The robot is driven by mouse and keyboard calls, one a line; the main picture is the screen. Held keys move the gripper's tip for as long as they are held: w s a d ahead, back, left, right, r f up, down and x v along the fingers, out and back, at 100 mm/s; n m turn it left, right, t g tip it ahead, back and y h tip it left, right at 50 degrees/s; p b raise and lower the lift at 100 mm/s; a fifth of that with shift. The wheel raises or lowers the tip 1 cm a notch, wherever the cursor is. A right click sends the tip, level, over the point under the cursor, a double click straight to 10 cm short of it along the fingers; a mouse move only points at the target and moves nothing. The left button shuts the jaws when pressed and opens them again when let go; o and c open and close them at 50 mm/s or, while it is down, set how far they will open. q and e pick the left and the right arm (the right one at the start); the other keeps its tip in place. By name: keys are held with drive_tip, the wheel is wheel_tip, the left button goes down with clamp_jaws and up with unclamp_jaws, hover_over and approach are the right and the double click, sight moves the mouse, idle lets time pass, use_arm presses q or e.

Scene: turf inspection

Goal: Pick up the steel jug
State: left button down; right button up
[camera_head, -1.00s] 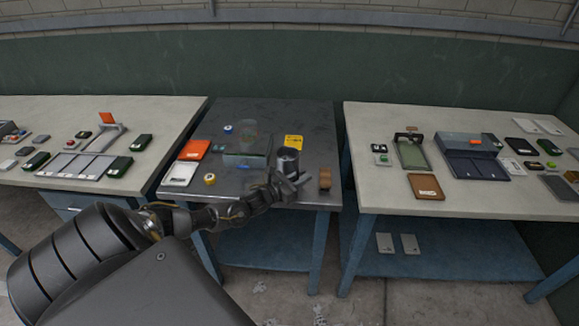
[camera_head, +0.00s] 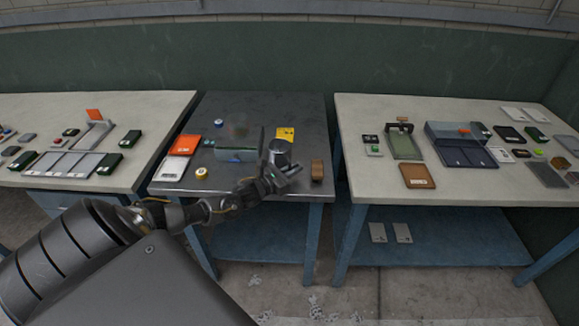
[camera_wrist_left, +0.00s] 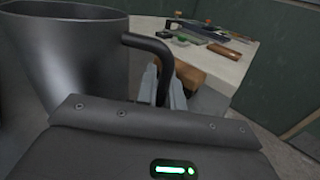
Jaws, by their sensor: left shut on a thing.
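The steel jug (camera_head: 280,153) is a dark grey metal cup near the front right of the dark metal table (camera_head: 262,112). It looks slightly tilted. My left gripper (camera_head: 290,172) is at its front right side. In the left wrist view the jug (camera_wrist_left: 65,55) fills the upper left, and its black curved handle (camera_wrist_left: 155,48) runs down between the fingers of my left gripper (camera_wrist_left: 164,88), which are shut on it. The jug's bottom is hidden, so I cannot tell whether it touches the table. My right gripper is not in view.
A brown block (camera_head: 317,170) stands close to the right of my left gripper. White-topped tables with small items stand at left (camera_head: 50,112) and right (camera_head: 470,190).

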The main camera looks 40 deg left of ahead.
use_arm(q)
drive_tip(key=shift+r, duration=0.2)
drive_tip(key=shift+r, duration=0.85)
drive_tip(key=s+d+r+b, duration=0.3)
drive_tip(key=s+d+r, duration=0.2)
drive_tip(key=s+r, duration=0.5)
drive_tip(key=shift+s+d+r, duration=0.15)
drive_tip(key=shift+s+r, duration=0.25)
drive_tip(key=shift+s, duration=0.95)
drive_tip(key=shift+s, duration=0.1)
drive_tip(key=shift+d, duration=0.15)
